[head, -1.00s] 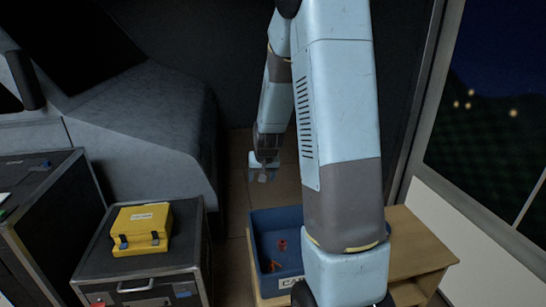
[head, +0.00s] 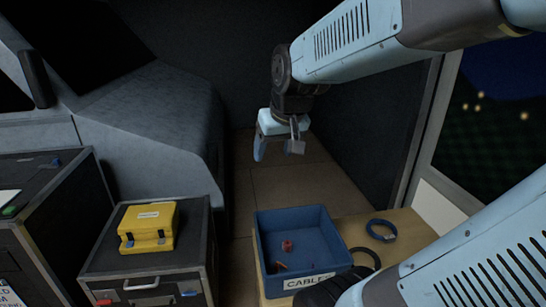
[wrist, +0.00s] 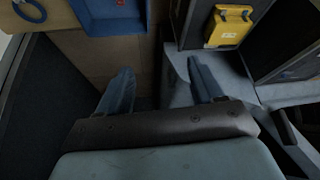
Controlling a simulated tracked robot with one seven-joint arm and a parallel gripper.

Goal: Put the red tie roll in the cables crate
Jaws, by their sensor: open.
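A small red roll (head: 287,245), which looks like the red tie roll, lies inside the blue crate (head: 327,228) labelled CABLES. An orange-red piece (head: 280,266) lies near the crate's front wall, partly in shadow. My gripper (head: 277,150) hangs beyond and above the crate, with its fingers apart and nothing between them. In the wrist view my gripper (wrist: 160,85) is also empty, over the floor. The crate (wrist: 110,22) is at the top edge there, mostly cut off.
The crate stands on a wooden bench (head: 405,227) with a blue cable coil (head: 381,230) and a black coil (head: 366,256) to its right. A yellow case (head: 148,227) sits on a black flight case (head: 190,250) at left. Floor beyond the crate is clear.

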